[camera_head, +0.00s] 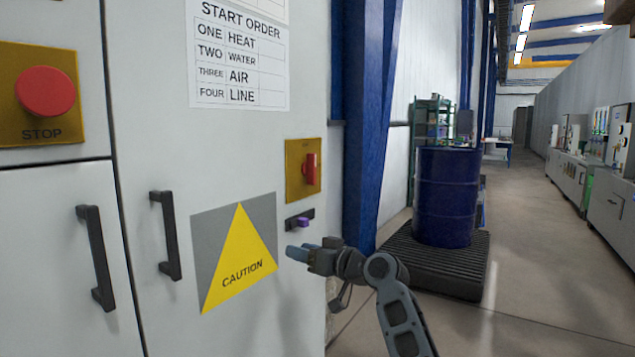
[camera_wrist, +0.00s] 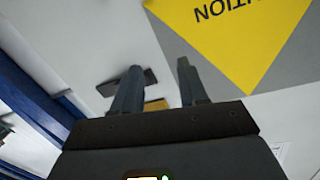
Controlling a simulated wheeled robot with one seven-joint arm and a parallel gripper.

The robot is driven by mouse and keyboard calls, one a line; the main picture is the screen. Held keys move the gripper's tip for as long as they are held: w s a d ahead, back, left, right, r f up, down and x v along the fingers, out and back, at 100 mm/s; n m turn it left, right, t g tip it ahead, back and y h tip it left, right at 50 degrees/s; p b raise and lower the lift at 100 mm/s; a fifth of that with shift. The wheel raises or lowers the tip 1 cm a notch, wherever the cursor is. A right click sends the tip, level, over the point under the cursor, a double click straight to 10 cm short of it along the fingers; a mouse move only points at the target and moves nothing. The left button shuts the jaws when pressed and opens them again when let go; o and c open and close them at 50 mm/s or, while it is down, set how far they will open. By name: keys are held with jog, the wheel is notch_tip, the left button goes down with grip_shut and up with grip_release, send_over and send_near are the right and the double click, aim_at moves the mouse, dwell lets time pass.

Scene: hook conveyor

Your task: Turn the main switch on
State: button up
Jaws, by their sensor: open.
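The main switch is a red handle (camera_head: 311,168) on a yellow plate (camera_head: 293,182) at the right edge of the grey cabinet door. The handle stands upright; the label above it is too small to read. Below it is a small black plate with a purple piece (camera_head: 302,223). My gripper (camera_head: 297,250) is open and empty, in front of the cabinet, below the switch and the purple piece, apparently apart from both. In the wrist view my two fingers (camera_wrist: 158,75) are spread, with part of a yellow plate (camera_wrist: 156,105) showing between them; the red handle is hidden there.
The cabinet carries a caution sign (camera_head: 236,258), black door handles (camera_head: 166,236), a start order sheet (camera_head: 240,55) and a red stop button (camera_head: 45,92). A blue column (camera_head: 366,120) and a blue drum (camera_head: 446,197) stand to the right. The floor aisle farther right is clear.

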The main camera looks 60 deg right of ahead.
jog(key=d+r+n, duration=0.1)
jog(key=d+r, duration=0.5)
jog(key=r, duration=0.2)
jog(key=n+t+y, duration=0.1)
jog(key=n+y, duration=0.1)
jog(key=n, duration=0.1)
send_near(315, 160)
jog(key=w, duration=0.9)
jog(key=shift+w, duration=0.15)
grip_shut()
